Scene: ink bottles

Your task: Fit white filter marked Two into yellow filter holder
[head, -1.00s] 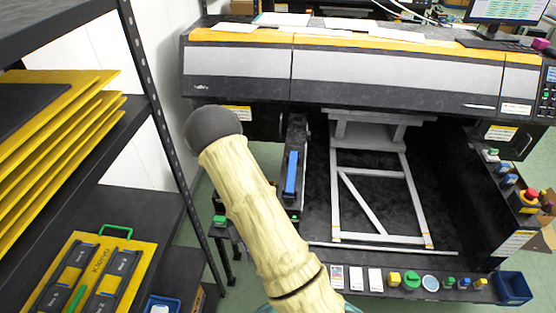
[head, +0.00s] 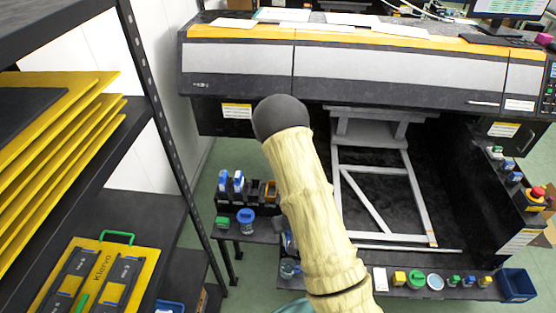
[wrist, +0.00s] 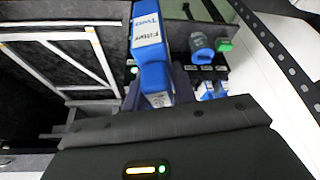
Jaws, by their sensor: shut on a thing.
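In the head view the gripper is hidden behind my arm. A black rack (head: 256,198) left of the arm holds blue-and-white pieces (head: 238,182) and an orange-yellow piece (head: 270,191), possibly the yellow holder. The rack's blue-and-white pieces also show in the wrist view (wrist: 206,91), right of the gripper.
A blue-lidded jar (head: 245,216) and a green-capped bottle (head: 222,222) stand before the rack. The large printer (head: 380,65) is behind, with a grey frame (head: 386,195) in its bay. Bottles and a blue bin (head: 517,285) line its front. A shelf (head: 150,215) stands left.

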